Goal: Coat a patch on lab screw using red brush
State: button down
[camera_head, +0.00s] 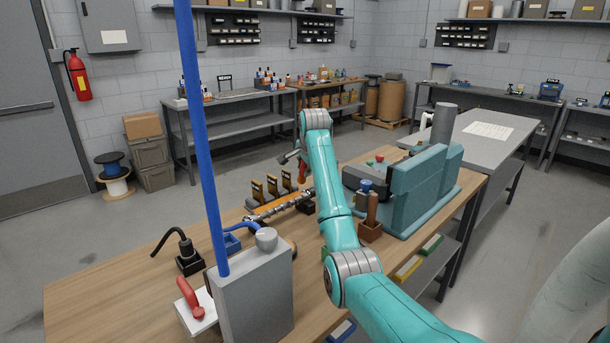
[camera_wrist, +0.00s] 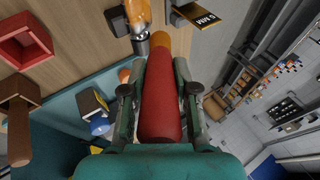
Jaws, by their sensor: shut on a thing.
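My gripper (camera_wrist: 160,88) is shut on the red brush (camera_wrist: 160,115), with the handle between its fingers and an orange-brown end pointing away. In the head view, the red brush (camera_head: 302,171) is small and held above the workbench, near the black and yellow plates. The lab screw (camera_head: 279,208) appears as a long metallic shaft lying across the bench in front of those plates. In the wrist view, an orange and shiny metal piece (camera_wrist: 139,42) shows just beyond the brush end. I cannot tell whether they touch. The brush tip is not clearly visible.
Black and yellow plates (camera_head: 272,186) stand behind the screw. A teal rack (camera_head: 420,190) and a brown holder (camera_head: 370,230) are at the right.

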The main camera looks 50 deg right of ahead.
jog(key=shift+r, duration=2.35)
jog(key=shift+s, duration=0.15)
